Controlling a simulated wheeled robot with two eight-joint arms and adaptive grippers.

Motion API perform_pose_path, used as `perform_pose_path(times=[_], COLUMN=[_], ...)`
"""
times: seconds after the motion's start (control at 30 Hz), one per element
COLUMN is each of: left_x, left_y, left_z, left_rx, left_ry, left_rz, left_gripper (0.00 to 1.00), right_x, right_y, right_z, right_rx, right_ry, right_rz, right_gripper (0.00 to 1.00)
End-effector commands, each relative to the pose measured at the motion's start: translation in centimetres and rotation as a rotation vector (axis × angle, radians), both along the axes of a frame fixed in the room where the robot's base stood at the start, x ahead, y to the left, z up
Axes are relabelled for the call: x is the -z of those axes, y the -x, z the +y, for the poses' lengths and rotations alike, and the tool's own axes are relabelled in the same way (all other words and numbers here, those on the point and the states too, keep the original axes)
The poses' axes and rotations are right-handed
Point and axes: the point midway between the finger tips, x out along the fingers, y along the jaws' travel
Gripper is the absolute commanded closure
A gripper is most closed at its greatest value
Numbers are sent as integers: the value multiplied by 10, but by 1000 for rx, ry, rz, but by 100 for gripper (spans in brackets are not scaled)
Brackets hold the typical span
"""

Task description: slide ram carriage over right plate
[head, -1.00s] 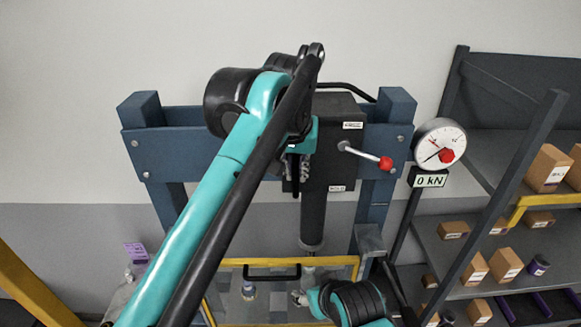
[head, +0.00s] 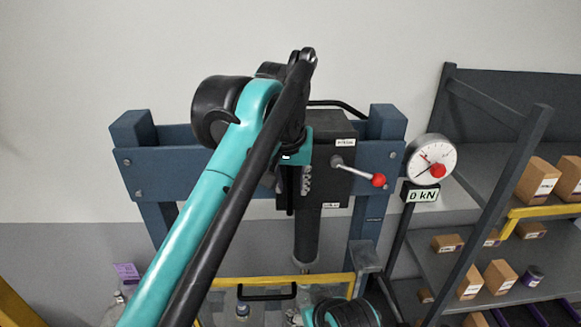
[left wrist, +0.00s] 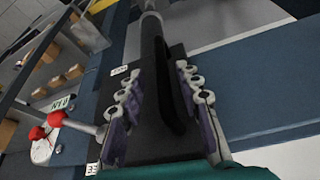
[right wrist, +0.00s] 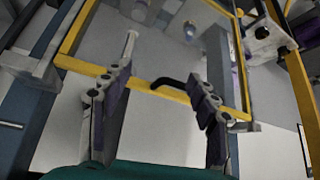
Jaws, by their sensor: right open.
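The ram carriage (head: 335,165) is a black box on the blue press crossbeam (head: 160,160), right of its middle. Its dark ram (head: 306,240) hangs below. My left gripper (head: 291,180) is at the carriage's front. I cannot make out the right plate; the press bed is mostly hidden.
A yellow-framed clear guard (head: 235,282) stands low in front of the press. A red-knobbed lever (head: 378,180) sticks out of the carriage. A gauge (head: 431,160) with a 0 kN display (head: 420,194) stands at right, before a shelf with boxes (head: 470,283).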

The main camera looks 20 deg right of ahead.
Motion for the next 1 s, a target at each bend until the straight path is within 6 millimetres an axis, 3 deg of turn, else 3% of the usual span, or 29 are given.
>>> perform_pose_path(times=[0.2, 0.4, 0.6, 1.0], left_x=[-46, -77, -91, -93], left_y=[17, 29, 34, 35], left_z=[7, 12, 15, 15], left_rx=[1, 1, 1, 1], left_ry=[0, 0, 0, 0], left_rz=[0, 0, 0, 0], left_gripper=[66, 66, 66, 66], right_x=[0, 0, 0, 0], right_y=[0, 0, 0, 0], right_z=[0, 0, 0, 0], right_rx=[0, 0, 0, 0], right_ry=[0, 0, 0, 0], right_rz=[0, 0, 0, 0], right_gripper=[40, 40, 40, 40])
